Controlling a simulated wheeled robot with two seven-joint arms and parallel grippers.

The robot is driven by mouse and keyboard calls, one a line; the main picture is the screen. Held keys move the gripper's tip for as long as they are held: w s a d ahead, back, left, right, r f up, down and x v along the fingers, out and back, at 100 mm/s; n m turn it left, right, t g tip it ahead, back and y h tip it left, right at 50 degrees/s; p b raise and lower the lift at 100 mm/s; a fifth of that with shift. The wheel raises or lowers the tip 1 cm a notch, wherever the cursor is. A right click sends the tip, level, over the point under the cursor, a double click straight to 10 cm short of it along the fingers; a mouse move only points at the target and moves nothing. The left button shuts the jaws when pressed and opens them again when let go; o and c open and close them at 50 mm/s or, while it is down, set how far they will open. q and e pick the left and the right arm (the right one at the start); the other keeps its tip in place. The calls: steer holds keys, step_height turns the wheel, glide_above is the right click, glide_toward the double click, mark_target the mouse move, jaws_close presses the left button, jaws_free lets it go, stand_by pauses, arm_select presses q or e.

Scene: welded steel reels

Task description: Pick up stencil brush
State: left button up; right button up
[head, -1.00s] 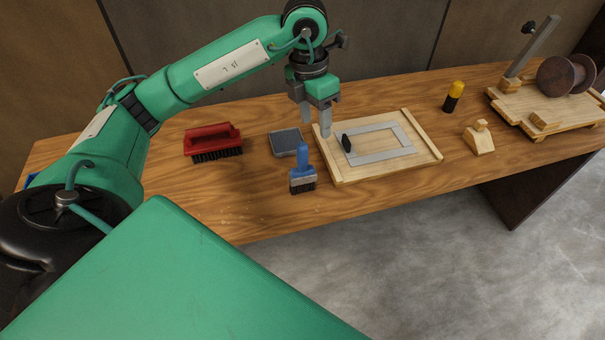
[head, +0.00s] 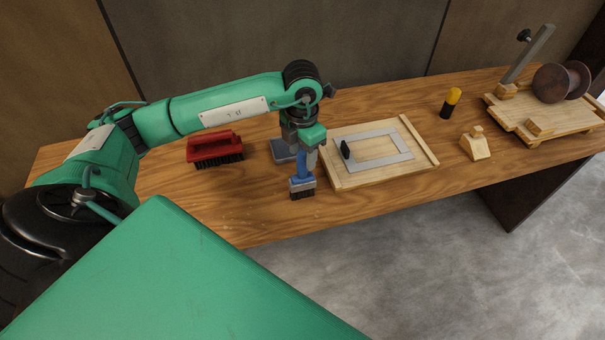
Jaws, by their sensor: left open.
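The stencil brush (head: 302,187) has a blue handle, a grey metal band and dark bristles. It is on the wooden table near the front edge, bristles toward the front. My left gripper (head: 305,165) is open at the blue handle, pointing down, with its fingers beside the handle. The fingers and wrist hide the upper part of the handle. I cannot tell whether the fingers touch it. My right gripper is not in view.
A wooden board with a grey metal stencil frame (head: 398,156) lies just right of the gripper. A grey pad (head: 283,151) lies behind the brush, and a red scrubbing brush (head: 214,147) to the left. A wooden block (head: 475,146), a yellow-black bottle (head: 450,103) and a reel stand (head: 505,113) stand farther right.

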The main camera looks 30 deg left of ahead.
mark_target(302, 176)
arm_select(q)
step_height(302, 176, down, 2)
steer(key=shift+f+p, duration=0.15)
steer(key=shift+p, duration=0.2)
steer(key=shift+f, duration=0.45)
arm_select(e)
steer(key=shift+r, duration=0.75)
arm_select(q)
steer(key=shift+c, duration=0.2)
steer(key=c, duration=1)
steer(key=shift+c, duration=0.2)
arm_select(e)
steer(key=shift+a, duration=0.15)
arm_select(q)
steer(key=shift+r, duration=0.15)
